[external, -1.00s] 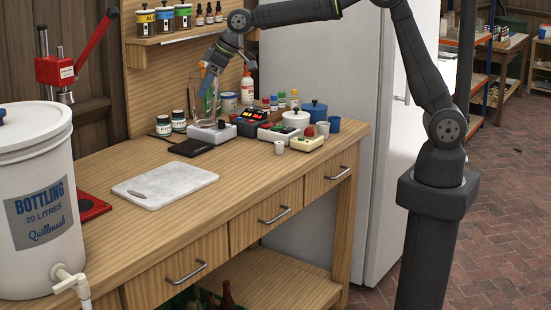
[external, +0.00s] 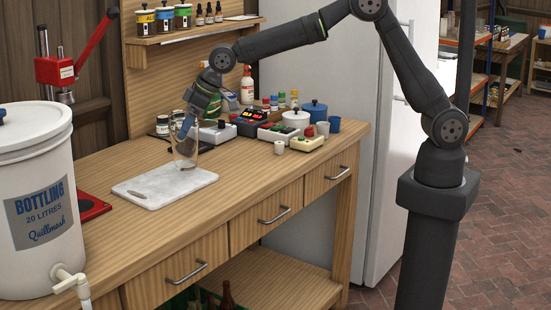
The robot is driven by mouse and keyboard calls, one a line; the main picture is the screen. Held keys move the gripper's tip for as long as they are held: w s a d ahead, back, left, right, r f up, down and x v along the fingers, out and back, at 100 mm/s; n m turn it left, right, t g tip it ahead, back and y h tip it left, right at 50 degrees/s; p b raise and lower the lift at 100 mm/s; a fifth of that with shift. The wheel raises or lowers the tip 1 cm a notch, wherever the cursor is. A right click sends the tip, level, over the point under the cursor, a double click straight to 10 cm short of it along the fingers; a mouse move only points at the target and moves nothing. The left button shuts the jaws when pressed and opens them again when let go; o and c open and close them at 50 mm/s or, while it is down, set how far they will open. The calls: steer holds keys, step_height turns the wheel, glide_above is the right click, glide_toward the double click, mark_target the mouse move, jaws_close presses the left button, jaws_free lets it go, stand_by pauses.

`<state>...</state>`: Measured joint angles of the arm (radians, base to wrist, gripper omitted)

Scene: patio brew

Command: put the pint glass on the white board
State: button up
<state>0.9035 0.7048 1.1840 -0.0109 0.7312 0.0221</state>
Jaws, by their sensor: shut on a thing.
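The clear pint glass (external: 184,150) is upright in my gripper (external: 188,126). My gripper is shut on its upper part from above and behind. The glass's base shows over the back right part of the white board (external: 150,188); I cannot tell whether it touches the board or hangs just above it.
Small jars (external: 162,126), a grey scale (external: 216,131), a device with a red display (external: 252,122) and a white pot (external: 296,119) stand behind and to the right. A large white bottling bucket (external: 35,190) stands at left. The bench front is clear.

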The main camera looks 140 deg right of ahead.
mark_target(188, 135)
steer(key=shift+f, duration=1.45)
steer(key=o, duration=1.6)
steer(key=shift+f, duration=0.1)
steer(key=shift+s+a+r, duration=0.1)
steer(key=shift+s+r, duration=0.05)
steer(key=shift+r, duration=0.3)
steer(key=v, duration=1.1)
steer(key=shift+r, duration=0.15)
